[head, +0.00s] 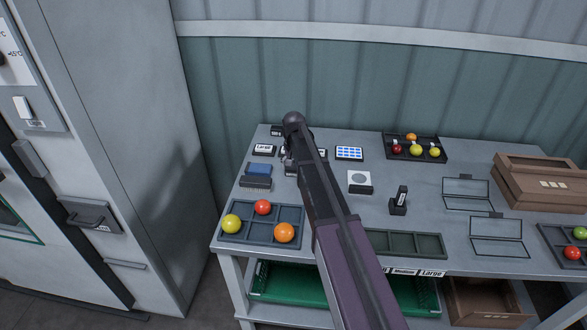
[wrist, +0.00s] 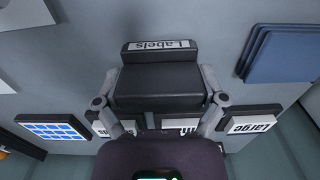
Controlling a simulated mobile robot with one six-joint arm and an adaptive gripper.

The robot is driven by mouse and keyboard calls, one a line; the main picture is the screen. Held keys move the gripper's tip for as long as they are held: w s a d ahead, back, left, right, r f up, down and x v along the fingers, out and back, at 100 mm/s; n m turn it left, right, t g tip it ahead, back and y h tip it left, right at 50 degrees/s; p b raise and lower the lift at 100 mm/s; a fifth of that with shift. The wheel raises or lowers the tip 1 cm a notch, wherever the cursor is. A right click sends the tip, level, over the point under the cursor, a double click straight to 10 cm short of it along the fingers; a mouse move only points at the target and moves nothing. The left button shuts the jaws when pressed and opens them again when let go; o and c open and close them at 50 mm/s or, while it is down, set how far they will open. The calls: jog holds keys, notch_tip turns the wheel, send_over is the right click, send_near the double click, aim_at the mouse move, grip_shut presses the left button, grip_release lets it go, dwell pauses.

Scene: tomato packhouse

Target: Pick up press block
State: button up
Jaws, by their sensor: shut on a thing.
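My gripper (wrist: 160,97) is shut on a dark block, which I take as the press block (wrist: 160,85); one finger lies along each side in the wrist view. A strip reading "Labels" (wrist: 160,45) shows along the block's upper edge there; I cannot tell whether it belongs to the block. In the head view my gripper (head: 290,163) is over the back left of the table, largely behind my arm, and the block cannot be made out. I cannot tell whether the block touches the table.
A blue pad (head: 259,169) and a "Large" sign (head: 264,150) are close to my gripper. A divided tray (head: 243,237) of tomatoes stands at the front left. A blue-and-white panel (head: 349,153) and a pad with a grey circle (head: 359,178) lie right of my arm.

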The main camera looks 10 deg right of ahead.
jog(key=shift+r, duration=0.2)
notch_tip(320, 180, up, 10)
jog(key=p, duration=1)
jog(key=shift+f, duration=0.2)
jog(key=o, duration=0.6)
jog(key=c, duration=0.4)
jog(key=shift+s, duration=0.15)
